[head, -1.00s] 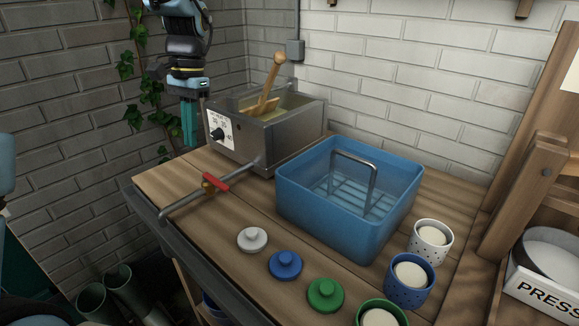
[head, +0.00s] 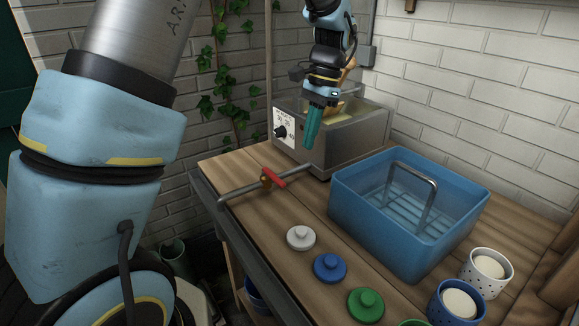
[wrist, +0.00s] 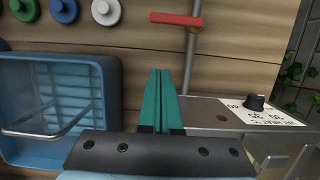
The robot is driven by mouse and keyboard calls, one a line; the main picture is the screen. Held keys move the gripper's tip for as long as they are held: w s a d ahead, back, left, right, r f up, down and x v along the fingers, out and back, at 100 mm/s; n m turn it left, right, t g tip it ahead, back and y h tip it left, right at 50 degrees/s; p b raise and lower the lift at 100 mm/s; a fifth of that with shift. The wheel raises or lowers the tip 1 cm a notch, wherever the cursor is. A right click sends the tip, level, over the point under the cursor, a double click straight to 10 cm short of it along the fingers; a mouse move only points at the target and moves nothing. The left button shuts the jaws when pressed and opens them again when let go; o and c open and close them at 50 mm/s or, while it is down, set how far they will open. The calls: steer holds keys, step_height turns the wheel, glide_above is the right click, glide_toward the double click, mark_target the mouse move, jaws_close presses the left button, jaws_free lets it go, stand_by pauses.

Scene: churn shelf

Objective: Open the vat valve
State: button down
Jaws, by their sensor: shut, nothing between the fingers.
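The valve has a red lever handle (head: 272,178) on a brass body, set in the metal pipe (head: 240,189) that runs out from the vat's lower front. The red handle lies across the pipe, and it also shows in the wrist view (wrist: 177,19). The metal vat (head: 345,138) stands at the back of the bench with a dial and label on its front. My gripper (head: 310,146) points down in front of the vat, apart from the valve. In the wrist view its teal fingers (wrist: 161,75) are together and empty.
A blue basin (head: 385,240) with a wire handle and rack stands right of the pipe. White, blue and green lids (head: 330,267) lie along the front, near the cups (head: 487,270). Bare wood (head: 235,165) lies around the pipe.

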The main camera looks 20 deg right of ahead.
mark_target(273, 178)
steer(key=p+x, duration=0.1)
steer(key=x, duration=0.6)
steer(key=shift+a, duration=0.1)
steer(key=shift+s+a+r+p, duration=0.15)
steer(key=shift+a+p, duration=0.15)
steer(key=shift+a, duration=0.3)
steer(key=shift+s+a+f+p, duration=0.1)
steer(key=shift+s+a+p, duration=0.2)
steer(key=shift+a, duration=0.35)
steer(key=shift+s+a+r+p, duration=0.1)
steer(key=shift+a+p, duration=0.25)
steer(key=shift+a, duration=0.25)
steer(key=shift+a+m, duration=0.15)
steer(key=shift+m, duration=0.25)
